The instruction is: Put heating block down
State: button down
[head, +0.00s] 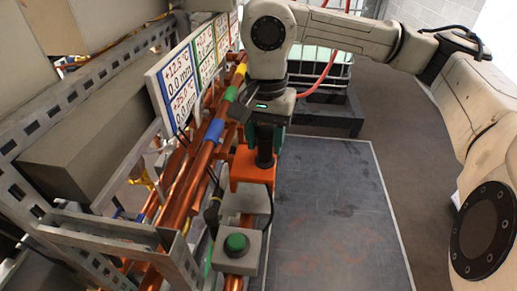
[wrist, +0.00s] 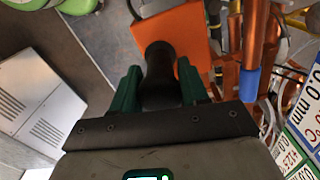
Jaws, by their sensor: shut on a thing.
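The heating block is an orange block (head: 250,170) with a black handle standing up from its top. My gripper (head: 264,132) is shut on that handle from above, with its green fingers on either side. In the wrist view the orange block (wrist: 190,38) lies beyond my gripper (wrist: 158,88), and the black handle is between the two green fingers. In the head view the block is at or just above a copper pipe (head: 247,220); whether it touches the pipe is hidden.
A grey box with a green button (head: 236,243) is just in front of the block. Copper pipes with coloured bands and display panels (head: 178,85) run along the left. A metal frame (head: 95,230) stands further left. A dark floor plate (head: 335,215) on the right is clear.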

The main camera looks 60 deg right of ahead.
aim_at(259, 155)
jog(key=shift+w+f, duration=0.65)
jog(key=shift+f, duration=0.05)
jog(key=shift+w+d+f+p, duration=0.1)
jog(key=shift+f+p, duration=0.3)
jog(key=shift+f, duration=1.3)
jog(key=shift+f+b, duration=0.15)
jog(key=shift+b, duration=0.15)
jog(key=c, duration=0.6)
grip_release()
jog(key=shift+o, duration=0.2)
jog(key=shift+r+p, duration=0.25)
jog(key=shift+p, duration=0.15)
notch_tip(259, 155, up, 12)
jog(key=shift+f+b, duration=0.1)
jog(key=shift+b, duration=0.75)
